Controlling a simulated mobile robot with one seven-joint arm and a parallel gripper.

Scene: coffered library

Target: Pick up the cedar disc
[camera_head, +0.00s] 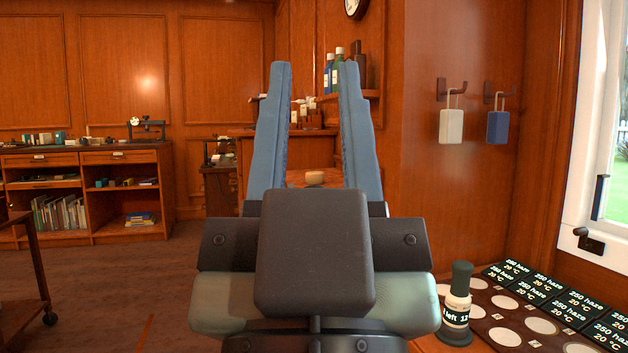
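A small, pale tan, rounded piece (314,178), which may be the cedar disc, sits on a reddish-brown surface beyond my gripper. It shows in the gap between the two fingers, and its lower part is close above the dark gripper body in the picture. My gripper (315,72) points away from me with its two blue fingers spread apart. Nothing is held between them. I cannot tell how far the fingers are from the tan piece. The gripper body hides much of the surface below it.
At the lower right, a dark board (505,336) holds pale round discs and labelled black cards. A dark-capped bottle (456,306) stands at its left edge. Bottles stand on a wall shelf (372,94). Two tags (452,126) hang from hooks. A bookcase (85,195) stands left; the floor before it looks clear.

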